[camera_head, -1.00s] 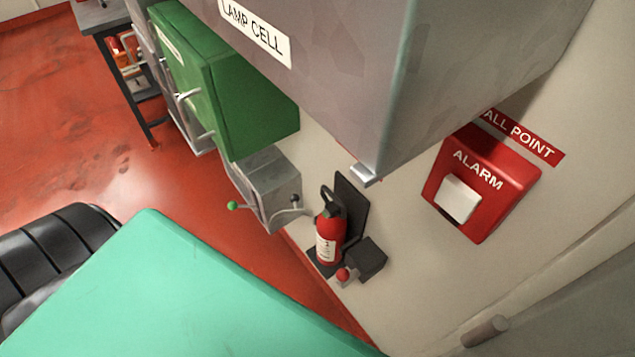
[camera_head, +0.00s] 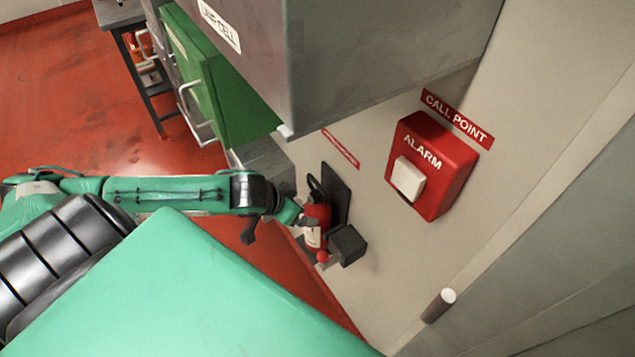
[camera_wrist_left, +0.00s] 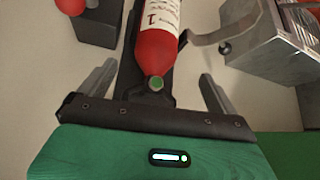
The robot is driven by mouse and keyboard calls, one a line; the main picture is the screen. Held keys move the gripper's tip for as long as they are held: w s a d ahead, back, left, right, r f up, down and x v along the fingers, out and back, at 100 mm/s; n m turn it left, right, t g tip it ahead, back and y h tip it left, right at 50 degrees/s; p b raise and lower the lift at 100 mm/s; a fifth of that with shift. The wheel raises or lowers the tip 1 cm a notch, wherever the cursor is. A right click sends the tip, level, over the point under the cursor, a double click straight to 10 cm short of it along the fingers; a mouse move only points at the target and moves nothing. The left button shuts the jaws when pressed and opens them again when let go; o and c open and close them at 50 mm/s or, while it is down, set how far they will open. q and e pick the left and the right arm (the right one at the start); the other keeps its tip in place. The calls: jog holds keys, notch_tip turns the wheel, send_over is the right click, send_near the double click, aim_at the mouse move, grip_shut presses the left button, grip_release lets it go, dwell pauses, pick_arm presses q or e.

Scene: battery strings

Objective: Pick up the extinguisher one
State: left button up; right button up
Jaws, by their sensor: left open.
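The red fire extinguisher (camera_head: 317,226) stands upright in a black wall bracket (camera_head: 338,193), with a black handle on top and a white label on its body. In the left wrist view the extinguisher (camera_wrist_left: 157,58) shows a label with a red "1" and a green round spot near its end. My left gripper (camera_head: 307,221) reaches it from the left in the head view. In the wrist view the left gripper (camera_wrist_left: 152,92) is open, one finger on each side of the extinguisher's end, with gaps to both. My right gripper is not in view.
A red alarm box (camera_head: 432,165) is on the wall to the right. A grey lamp cell cabinet (camera_head: 370,60) overhangs above, with a green cabinet (camera_head: 215,85) to its left. A dark block (camera_head: 348,246) sits beside the extinguisher. A metal box (camera_wrist_left: 275,45) with a lever is close by.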

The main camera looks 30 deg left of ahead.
aim_at(311, 209)
pick_arm(q)
jog(key=v, duration=0.4)
jog(key=x, duration=0.5)
jog(key=p+x, duration=0.1)
jog(key=x, duration=0.2)
jog(key=shift+w+d+r, duration=0.1)
jog(key=shift+w+d, duration=0.05)
jog(key=shift+d, duration=0.15)
jog(key=shift+w, duration=0.2)
jog(key=p+x, duration=0.1)
jog(key=x, duration=0.3)
jog(key=shift+w+d, duration=0.1)
jog(key=shift+w, duration=0.25)
jog(key=shift+w+f, duration=0.1)
jog(key=shift+f, duration=0.1)
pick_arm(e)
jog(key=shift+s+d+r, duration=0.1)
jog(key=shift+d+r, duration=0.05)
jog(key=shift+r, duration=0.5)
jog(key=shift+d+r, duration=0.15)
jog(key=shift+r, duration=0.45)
pick_arm(q)
jog(key=shift+c, duration=0.2)
